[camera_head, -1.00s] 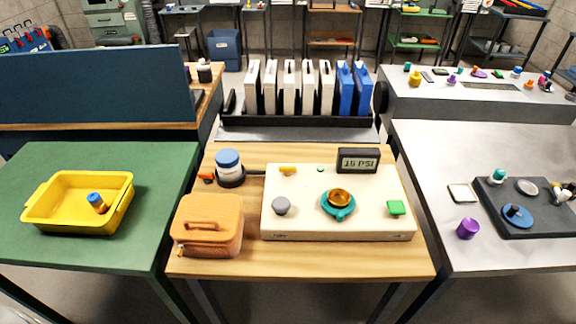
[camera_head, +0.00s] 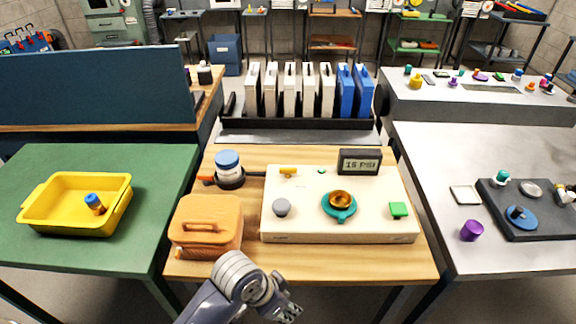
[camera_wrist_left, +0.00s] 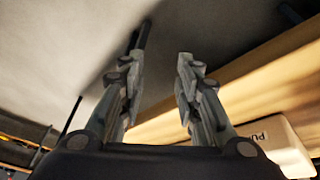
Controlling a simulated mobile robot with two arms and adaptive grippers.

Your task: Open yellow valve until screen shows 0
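A cream panel box (camera_head: 310,222) lies on the wooden table. A small yellow valve handle (camera_head: 288,171) sits at its back left, lying crosswise where a dark pipe meets the box. The screen (camera_head: 360,162) at the back right appears to read 15 PSI. My left gripper (camera_head: 290,308) is low at the front, before the table's front edge and apart from the box. In the left wrist view its two fingers (camera_wrist_left: 163,65) are spread with nothing between them. A corner of the box (camera_wrist_left: 278,145) shows there at lower right. My right gripper is in neither view.
The box also carries a grey knob (camera_head: 282,207), a teal valve with an amber top (camera_head: 340,208) and a green button (camera_head: 398,210). An orange case (camera_head: 206,226) stands left of it; a blue-lidded jar (camera_head: 228,166) stands behind the case.

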